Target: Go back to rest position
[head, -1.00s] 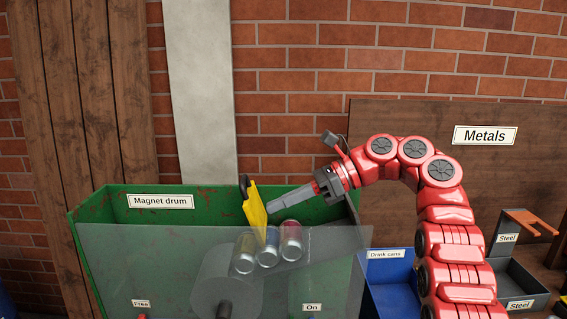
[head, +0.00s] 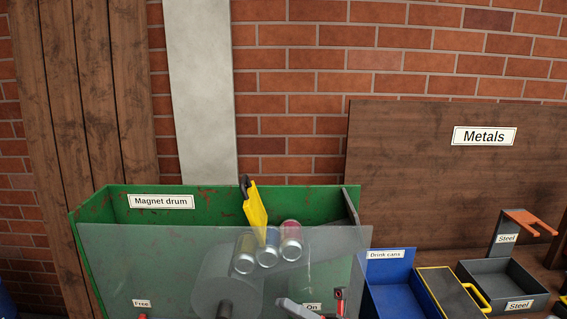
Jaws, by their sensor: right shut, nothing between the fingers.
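My right gripper (head: 284,304) shows only in part at the bottom edge of the head view, low in front of the clear panel and near the "On" label. Its grey fingers are shut with nothing between them, and most of the arm is out of frame. My left gripper is not in view.
The green magnet drum housing (head: 325,207) has a clear front panel (head: 130,255), a grey drum (head: 215,275), a yellow paddle-like piece (head: 255,207) and three cans (head: 267,250). Right of it are a blue "Drink cans" bin (head: 385,270), a yellow-and-dark box (head: 445,290) and a grey "Steel" bin (head: 535,293).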

